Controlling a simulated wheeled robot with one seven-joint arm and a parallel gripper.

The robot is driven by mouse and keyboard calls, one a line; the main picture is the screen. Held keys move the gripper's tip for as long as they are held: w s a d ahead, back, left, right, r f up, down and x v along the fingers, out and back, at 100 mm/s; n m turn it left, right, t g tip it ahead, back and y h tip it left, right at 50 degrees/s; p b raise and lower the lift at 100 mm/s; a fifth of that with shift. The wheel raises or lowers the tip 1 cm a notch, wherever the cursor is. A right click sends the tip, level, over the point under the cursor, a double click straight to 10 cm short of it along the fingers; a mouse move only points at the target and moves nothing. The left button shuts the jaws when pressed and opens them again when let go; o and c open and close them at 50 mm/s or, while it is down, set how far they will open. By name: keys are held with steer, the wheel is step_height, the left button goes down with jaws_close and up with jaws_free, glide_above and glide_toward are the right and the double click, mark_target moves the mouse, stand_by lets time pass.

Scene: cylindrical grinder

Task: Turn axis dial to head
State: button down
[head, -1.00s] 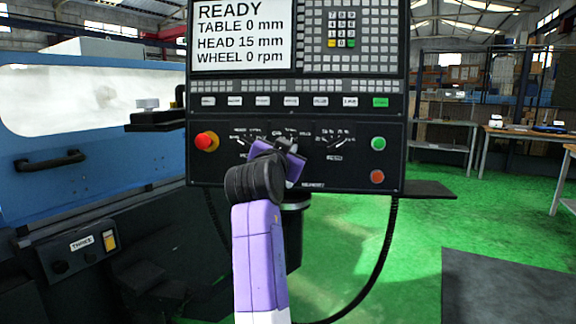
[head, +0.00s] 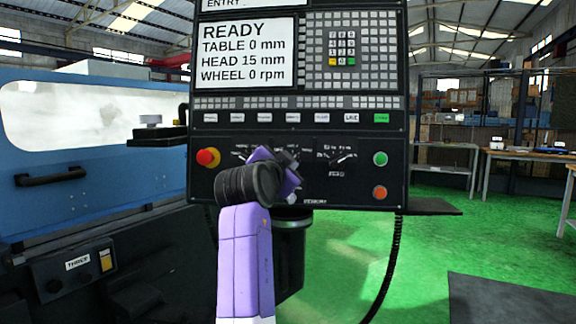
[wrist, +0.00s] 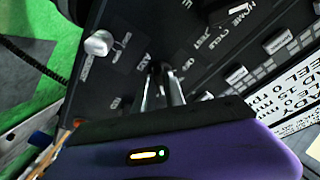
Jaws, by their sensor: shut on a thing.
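The axis dial (wrist: 157,68) on the black control panel (head: 230,183) is mostly covered by my fingers in the wrist view. My gripper (wrist: 163,88) is shut on it, its two pale fingers pointing at the panel face. In the head view my purple hand and dark wrist stand in front of the middle of the panel's lower row and hide the dial there. The screen (head: 248,52) reads READY, TABLE 0 mm, HEAD 15 mm, WHEEL 0 rpm.
A red emergency knob (head: 208,158) is at the panel's left. Another dial (head: 342,157), a green button (head: 380,158) and an orange-red button (head: 379,192) are at its right. A row of keys (head: 293,118) runs above.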

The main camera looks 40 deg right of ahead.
steer(key=c, duration=1.4)
jaws_free()
steer(key=v, duration=0.7)
steer(key=shift+s+a, duration=0.25)
steer(key=shift+a, duration=0.1)
steer(key=shift+r, duration=0.1)
